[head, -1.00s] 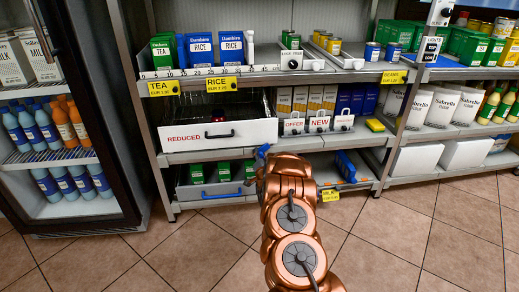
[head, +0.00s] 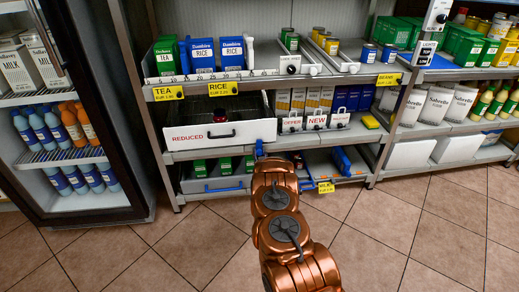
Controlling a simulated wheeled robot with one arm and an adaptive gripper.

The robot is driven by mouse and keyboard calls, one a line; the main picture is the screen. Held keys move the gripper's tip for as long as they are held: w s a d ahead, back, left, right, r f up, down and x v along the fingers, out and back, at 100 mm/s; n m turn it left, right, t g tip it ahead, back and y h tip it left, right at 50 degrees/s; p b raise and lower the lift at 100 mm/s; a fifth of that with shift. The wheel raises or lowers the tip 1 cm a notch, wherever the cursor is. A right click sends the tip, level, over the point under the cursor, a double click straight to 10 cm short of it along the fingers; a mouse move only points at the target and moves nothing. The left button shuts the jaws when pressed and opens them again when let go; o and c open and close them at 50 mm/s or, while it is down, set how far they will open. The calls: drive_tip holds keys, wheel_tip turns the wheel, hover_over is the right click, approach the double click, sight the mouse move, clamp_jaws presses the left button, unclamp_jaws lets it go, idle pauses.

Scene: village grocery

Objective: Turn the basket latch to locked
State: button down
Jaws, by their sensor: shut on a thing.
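My gripper (head: 259,150) shows only as a small blue piece at the far end of my copper arm. It is at the lower edge of the white-fronted REDUCED basket (head: 250,131), near its right end. The arm covers most of the gripper. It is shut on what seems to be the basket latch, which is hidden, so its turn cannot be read. The basket has a black handle on its front, and a small dark red thing (head: 222,115) shows just above that handle.
A low drawer with a blue handle (head: 225,189) is below the basket. Boxes with OFFER and NEW tags (head: 318,105) stand to the right. A blue item (head: 341,160) is on the low shelf. A glass-door fridge (head: 75,120) is at left. The floor is clear.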

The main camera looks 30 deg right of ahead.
sight(260, 154)
drive_tip(key=shift+r+n+p, duration=0.1)
drive_tip(key=shift+n+p, duration=0.4)
drive_tip(key=shift+n, duration=0.2)
drive_tip(key=c, duration=0.8)
unclamp_jaws()
drive_tip(key=shift+s, duration=0.1)
drive_tip(key=shift+v, duration=1.7)
drive_tip(key=v, duration=0.8)
drive_tip(key=shift+s, duration=0.2)
drive_tip(key=shift+a, duration=0.15)
